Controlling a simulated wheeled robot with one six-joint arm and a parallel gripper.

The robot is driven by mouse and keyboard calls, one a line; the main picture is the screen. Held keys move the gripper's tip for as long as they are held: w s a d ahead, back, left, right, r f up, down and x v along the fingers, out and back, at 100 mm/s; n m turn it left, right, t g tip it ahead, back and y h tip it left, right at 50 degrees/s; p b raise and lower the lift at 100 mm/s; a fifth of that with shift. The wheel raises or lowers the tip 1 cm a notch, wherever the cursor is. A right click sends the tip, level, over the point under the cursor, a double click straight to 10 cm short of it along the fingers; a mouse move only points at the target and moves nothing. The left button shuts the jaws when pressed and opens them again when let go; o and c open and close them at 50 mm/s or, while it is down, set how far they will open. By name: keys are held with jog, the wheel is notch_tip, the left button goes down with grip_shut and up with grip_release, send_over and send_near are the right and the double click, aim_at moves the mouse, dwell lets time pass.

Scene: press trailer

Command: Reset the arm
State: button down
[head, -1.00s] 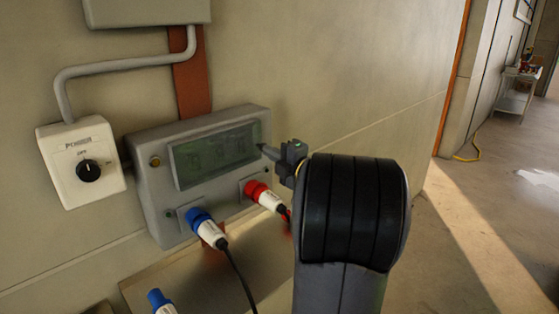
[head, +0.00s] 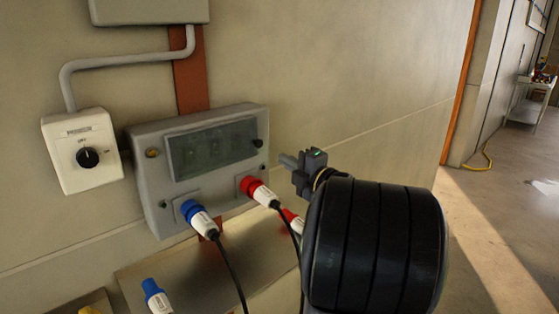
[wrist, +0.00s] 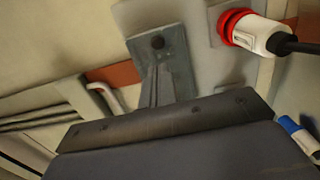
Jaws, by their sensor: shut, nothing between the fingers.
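My gripper (head: 289,162) is shut and empty. In the head view it stands just right of the grey wall box, apart from it, level with the box's dark display window (head: 212,147). In the wrist view the closed fingers (wrist: 157,88) point toward the box's face, close below a dark round knob (wrist: 158,42). The same knob shows at the right edge of the window in the head view (head: 258,143). My dark arm link hides the lower right of the head view.
A white rotary switch (head: 83,152) is at left. Another blue connector (head: 156,296) and a red one (head: 291,220) are lower down. Open floor lies right.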

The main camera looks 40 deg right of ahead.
jog(key=s, duration=0.5)
jog(key=shift+s+d+f+b, duration=0.1)
jog(key=shift+b, duration=0.3)
